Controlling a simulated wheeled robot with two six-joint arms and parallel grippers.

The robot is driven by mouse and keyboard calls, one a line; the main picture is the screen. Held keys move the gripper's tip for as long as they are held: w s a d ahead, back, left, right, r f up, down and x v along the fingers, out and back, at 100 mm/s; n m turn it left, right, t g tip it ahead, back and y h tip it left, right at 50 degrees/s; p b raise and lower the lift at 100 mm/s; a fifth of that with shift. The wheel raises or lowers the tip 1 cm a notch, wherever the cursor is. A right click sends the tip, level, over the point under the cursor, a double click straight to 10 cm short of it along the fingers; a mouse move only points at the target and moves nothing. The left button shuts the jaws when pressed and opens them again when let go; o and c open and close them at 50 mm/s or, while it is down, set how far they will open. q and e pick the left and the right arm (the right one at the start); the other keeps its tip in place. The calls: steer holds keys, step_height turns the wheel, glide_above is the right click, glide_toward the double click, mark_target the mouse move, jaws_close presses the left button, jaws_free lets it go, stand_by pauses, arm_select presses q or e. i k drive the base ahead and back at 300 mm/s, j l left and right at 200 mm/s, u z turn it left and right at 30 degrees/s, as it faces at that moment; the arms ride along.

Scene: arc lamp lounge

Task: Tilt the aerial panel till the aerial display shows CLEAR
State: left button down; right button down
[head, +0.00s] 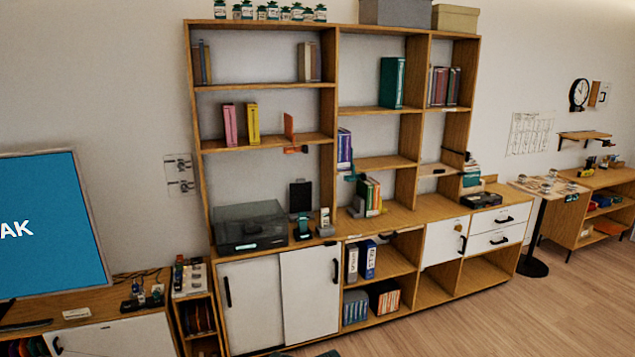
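The aerial display (50,225) seems to be the large screen at the left edge. It is lit blue, and the white letters "AK" show at its cut-off left side; the rest of the word is out of frame. I cannot tell for certain which thing is the aerial panel. A small dark upright panel (300,196) stands on the cabinet top behind a small device, and a thin orange plate (289,127) stands on the shelf above. Neither of my grippers can be made out in the head view.
A wooden shelf unit (330,85) with books and boxes fills the middle. A dark-lidded box (250,228) sits on its cabinet top. A round-based stand (532,265) and a low shelf (590,215) are at the right. The wooden floor (470,320) is clear at the lower right.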

mark_target(300, 192)
steer(key=i+l+u, duration=0.1)
steer(key=i+l, duration=0.2)
steer(key=i+l+u, duration=0.1)
steer(key=i+l, duration=0.15)
steer(key=i+l+u, duration=0.1)
steer(key=i+l, duration=0.15)
steer(key=l, duration=0.25)
steer(key=i+l, duration=0.2)
steer(key=l, duration=0.2)
steer(key=i+l+u, duration=0.25)
steer(key=i+l, duration=0.2)
steer(key=l, duration=0.35)
steer(key=i, duration=1.25)
